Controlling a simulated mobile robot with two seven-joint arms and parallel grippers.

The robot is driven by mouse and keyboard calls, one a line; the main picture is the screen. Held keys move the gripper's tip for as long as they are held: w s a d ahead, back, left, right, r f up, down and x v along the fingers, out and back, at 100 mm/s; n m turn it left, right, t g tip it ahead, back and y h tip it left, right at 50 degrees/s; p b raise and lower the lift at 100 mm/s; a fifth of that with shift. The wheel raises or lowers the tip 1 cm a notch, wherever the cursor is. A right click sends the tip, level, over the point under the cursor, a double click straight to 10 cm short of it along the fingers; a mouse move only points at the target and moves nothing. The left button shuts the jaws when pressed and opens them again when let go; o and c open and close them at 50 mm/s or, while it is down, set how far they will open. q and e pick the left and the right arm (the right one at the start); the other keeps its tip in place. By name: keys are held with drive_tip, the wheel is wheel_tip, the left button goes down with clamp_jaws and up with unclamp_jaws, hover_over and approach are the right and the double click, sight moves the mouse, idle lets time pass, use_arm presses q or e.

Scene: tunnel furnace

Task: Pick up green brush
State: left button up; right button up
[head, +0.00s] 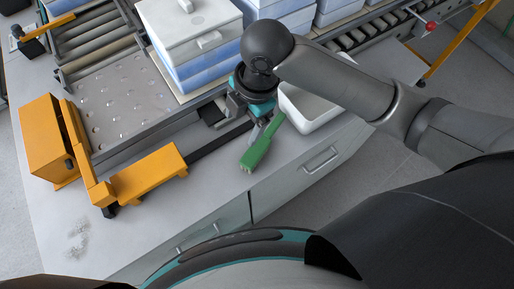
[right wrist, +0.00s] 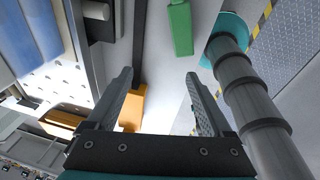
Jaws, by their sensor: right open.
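The green brush (head: 256,152) lies on the grey worktop near its front edge, in front of the white bin. My right gripper (head: 258,122) is above the worktop at the far end of the brush and hides part of it in the head view. In the right wrist view my right gripper (right wrist: 157,75) is open, with nothing between its fingers. The green brush (right wrist: 181,30) shows there beyond the fingertips, toward the upper right, and is partly cut off by the top edge. My left gripper is not in view.
A white bin (head: 325,114) stands close to the right gripper. Lidded white and blue boxes (head: 195,35) stand behind. An orange pusher mechanism (head: 150,178) with a dark rod lies left of the brush. A drawer cabinet (head: 300,170) is below the worktop's front edge.

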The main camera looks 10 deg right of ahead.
drive_tip(key=w+d+r+n+h, duration=0.1)
drive_tip(key=d+r+n+h, duration=0.15)
drive_tip(key=d, duration=0.25)
drive_tip(key=n+b, duration=0.1)
hover_over(263, 140)
drive_tip(key=shift+g, duration=0.4)
drive_tip(key=f, duration=0.9)
drive_tip(key=shift+s+f, duration=0.25)
drive_tip(key=shift+f, duration=0.1)
drive_tip(key=shift+w+f, duration=0.2)
drive_tip(key=shift+f, duration=2.7)
clamp_jaws()
